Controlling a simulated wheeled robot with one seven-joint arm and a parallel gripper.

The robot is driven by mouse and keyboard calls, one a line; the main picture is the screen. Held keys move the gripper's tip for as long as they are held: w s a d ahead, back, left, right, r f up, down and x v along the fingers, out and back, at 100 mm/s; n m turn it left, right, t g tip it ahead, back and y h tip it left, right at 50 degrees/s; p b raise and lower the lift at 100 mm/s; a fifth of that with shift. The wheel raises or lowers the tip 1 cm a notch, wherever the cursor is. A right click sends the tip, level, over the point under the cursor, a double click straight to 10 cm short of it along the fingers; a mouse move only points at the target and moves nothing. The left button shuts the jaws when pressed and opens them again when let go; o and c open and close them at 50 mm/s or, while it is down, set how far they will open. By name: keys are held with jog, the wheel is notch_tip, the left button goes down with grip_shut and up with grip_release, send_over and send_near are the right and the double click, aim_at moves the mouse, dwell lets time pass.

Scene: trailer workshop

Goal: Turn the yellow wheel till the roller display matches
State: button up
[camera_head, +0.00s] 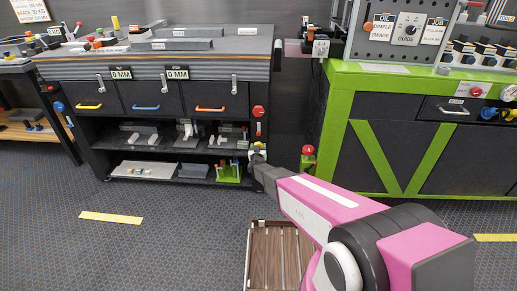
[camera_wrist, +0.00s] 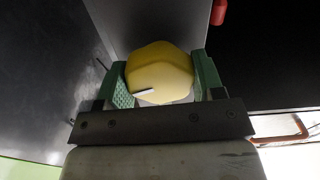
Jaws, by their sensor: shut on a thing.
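The yellow wheel (camera_wrist: 160,66) fills the space between the two green finger pads of my gripper (camera_wrist: 161,75) in the wrist view. It is a faceted yellow knob with a short white mark near its lower left edge. My gripper is shut on it from both sides. In the head view my gripper (camera_head: 257,158) is at the right end of the dark bench, low on its side post, and hides most of the wheel. I cannot tell whether either is the roller display.
A red knob (camera_head: 258,111) sits on the post above my gripper. A red-topped green part (camera_head: 307,156) stands close on the right, by the green-framed bench (camera_head: 345,110). A wooden slatted crate (camera_head: 257,255) is on the floor below my arm. The floor at left is clear.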

jog(key=shift+n, duration=0.8)
jog(key=o, duration=0.9)
jog(key=shift+s, duration=0.1)
jog(key=s, duration=1)
jog(key=shift+s+a, duration=0.15)
jog(key=shift+s, duration=0.2)
